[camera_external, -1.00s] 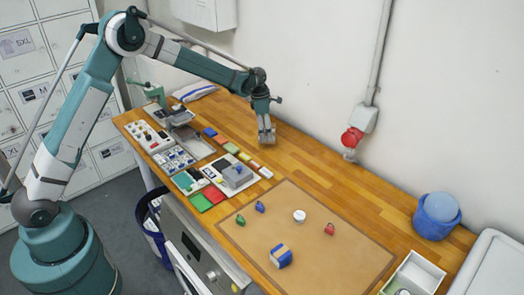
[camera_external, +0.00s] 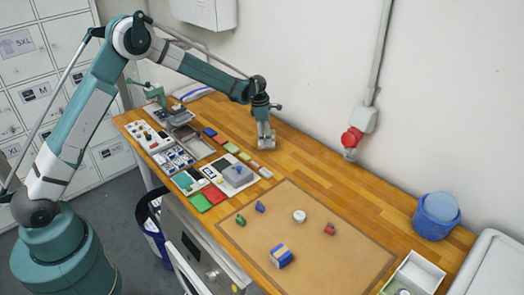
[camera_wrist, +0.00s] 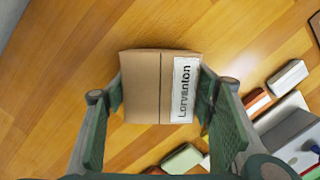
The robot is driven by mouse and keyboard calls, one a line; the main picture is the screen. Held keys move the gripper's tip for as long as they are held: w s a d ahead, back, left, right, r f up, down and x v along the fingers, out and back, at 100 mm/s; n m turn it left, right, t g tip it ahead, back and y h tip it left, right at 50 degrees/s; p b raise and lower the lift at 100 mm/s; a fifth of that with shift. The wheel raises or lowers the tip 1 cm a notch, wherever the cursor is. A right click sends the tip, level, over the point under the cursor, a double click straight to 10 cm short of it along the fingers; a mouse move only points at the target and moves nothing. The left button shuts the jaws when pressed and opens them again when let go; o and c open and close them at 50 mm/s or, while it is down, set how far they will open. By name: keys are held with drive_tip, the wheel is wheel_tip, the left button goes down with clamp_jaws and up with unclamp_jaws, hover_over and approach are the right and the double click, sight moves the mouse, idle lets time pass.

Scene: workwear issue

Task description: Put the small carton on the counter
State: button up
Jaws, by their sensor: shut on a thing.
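A small brown carton (camera_wrist: 150,85) with a white label reading roughly "Lorvanton" sits between the two green fingers of my gripper (camera_wrist: 165,110) in the wrist view. The fingers are shut on its sides. In the external view my gripper (camera_external: 266,138) points down over the back part of the wooden counter (camera_external: 310,165), near the wall. The carton is small there and mostly hidden by the fingers. I cannot tell whether its underside touches the counter.
Left of my gripper lie several small coloured blocks (camera_external: 232,148) and a white tray with a grey box (camera_external: 238,174). A brown mat (camera_external: 330,265) with small items lies at front right. Bare wood surrounds the gripper's right side.

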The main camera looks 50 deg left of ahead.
drive_tip(key=shift+f, duration=0.15)
drive_tip(key=o, duration=1)
drive_tip(key=r, duration=0.4)
drive_tip(key=a+r, duration=0.1)
drive_tip(key=r, duration=0.3)
drive_tip(key=s+r, duration=0.1)
drive_tip(key=r, duration=0.3)
drive_tip(key=shift+s+a+r, duration=0.1)
drive_tip(key=shift+a+r, duration=0.05)
drive_tip(key=shift+s+r, duration=0.1)
